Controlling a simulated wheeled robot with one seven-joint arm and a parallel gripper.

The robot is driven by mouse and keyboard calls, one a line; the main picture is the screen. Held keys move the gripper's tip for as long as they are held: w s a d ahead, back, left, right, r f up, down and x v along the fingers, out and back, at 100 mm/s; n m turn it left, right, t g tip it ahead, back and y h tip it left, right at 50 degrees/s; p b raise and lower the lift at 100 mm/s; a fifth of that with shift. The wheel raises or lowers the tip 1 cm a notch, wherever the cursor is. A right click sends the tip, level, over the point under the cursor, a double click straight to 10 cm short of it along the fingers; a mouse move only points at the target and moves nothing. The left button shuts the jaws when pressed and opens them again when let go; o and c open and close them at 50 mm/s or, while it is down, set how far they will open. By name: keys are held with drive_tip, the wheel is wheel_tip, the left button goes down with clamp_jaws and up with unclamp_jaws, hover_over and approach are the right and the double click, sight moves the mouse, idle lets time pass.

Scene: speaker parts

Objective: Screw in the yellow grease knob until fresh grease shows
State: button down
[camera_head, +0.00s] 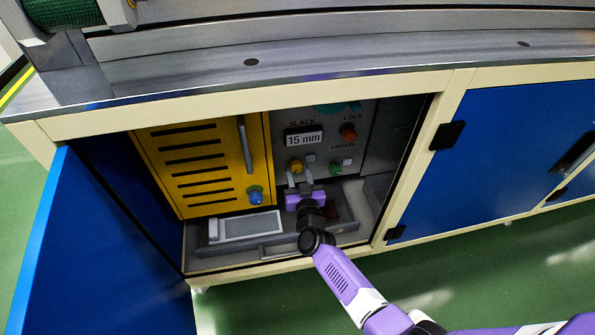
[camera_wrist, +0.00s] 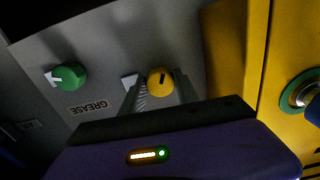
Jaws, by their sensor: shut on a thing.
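The yellow knob (camera_head: 296,166) is on the grey panel inside the open cabinet, below the SLACK display (camera_head: 304,139) reading 15 mm. In the wrist view the yellow knob (camera_wrist: 160,82) sits between my gripper's fingers (camera_wrist: 160,90), with a dark pointer line on its face. My gripper (camera_head: 298,178) is shut on it, reaching in from below. A green knob (camera_wrist: 67,77) is beside it; the GREASE label (camera_wrist: 88,107) is nearest this green knob. The green knob also shows in the head view (camera_head: 335,168). I cannot make out any grease; the fingers hide part of the panel.
A yellow slotted door (camera_head: 190,160) with a blue knob (camera_head: 255,196) is close on the left. A red knob (camera_head: 348,132) is under LOCK. A light tray (camera_head: 246,226) lies on the cabinet floor. The blue cabinet door (camera_head: 90,260) stands open at left.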

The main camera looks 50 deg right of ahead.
drive_tip(key=m, duration=0.4)
drive_tip(key=shift+m, duration=1.6)
drive_tip(key=c, duration=0.9)
unclamp_jaws()
drive_tip(key=p+v, duration=0.2)
drive_tip(key=v, duration=0.6)
drive_tip(key=shift+p, duration=0.3)
